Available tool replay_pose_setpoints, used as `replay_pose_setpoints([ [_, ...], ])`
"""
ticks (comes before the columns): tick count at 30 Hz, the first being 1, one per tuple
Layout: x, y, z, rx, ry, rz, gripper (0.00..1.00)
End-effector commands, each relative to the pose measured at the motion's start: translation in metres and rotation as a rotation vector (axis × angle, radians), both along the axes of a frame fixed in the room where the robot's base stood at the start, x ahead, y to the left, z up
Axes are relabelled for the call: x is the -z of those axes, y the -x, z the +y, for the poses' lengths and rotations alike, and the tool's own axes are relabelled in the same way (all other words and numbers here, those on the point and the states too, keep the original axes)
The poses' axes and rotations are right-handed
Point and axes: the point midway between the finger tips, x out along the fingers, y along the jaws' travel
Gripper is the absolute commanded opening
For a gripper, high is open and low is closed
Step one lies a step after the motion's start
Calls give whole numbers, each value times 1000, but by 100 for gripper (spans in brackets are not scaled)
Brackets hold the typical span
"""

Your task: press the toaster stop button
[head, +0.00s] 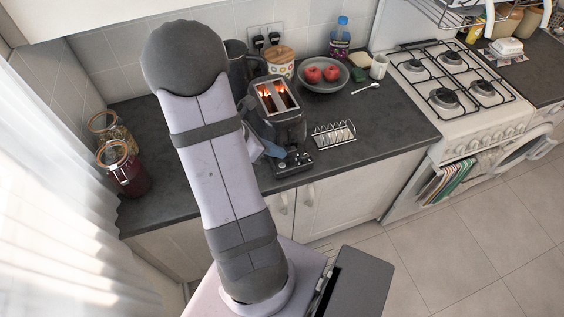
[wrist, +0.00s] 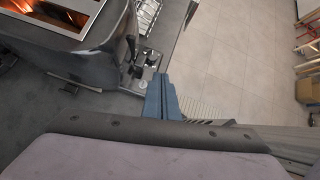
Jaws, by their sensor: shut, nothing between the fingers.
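The dark toaster (head: 277,128) stands on the counter with its slots glowing orange. It also shows at the upper left of the wrist view (wrist: 85,58). Its low front part with small controls (head: 292,163) faces the counter's front edge; these controls also show in the wrist view (wrist: 148,66). I cannot tell which control is the stop button. My gripper (wrist: 158,82) has blue fingers, shut and empty, beside the toaster's control end. A gap or contact cannot be told.
A wire toast rack (head: 334,133) stands right of the toaster. A bowl (head: 323,84) with red apples is behind it, near a mug (head: 379,66). Jars (head: 123,168) stand at the left. The counter right of the rack is clear.

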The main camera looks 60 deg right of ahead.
Motion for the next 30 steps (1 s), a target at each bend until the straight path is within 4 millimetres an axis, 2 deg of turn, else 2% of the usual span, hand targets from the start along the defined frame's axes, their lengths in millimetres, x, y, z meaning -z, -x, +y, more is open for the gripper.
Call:
replay_pose_setpoints([
  [3,-11,-7,-19,-233,-34,138,0],
  [10,-17,-8,-27,-475,-129,323,0],
  [18,-17,-8,-26,-562,-183,393,0],
  [30,-16,-8,-26,-565,-185,394,0],
])
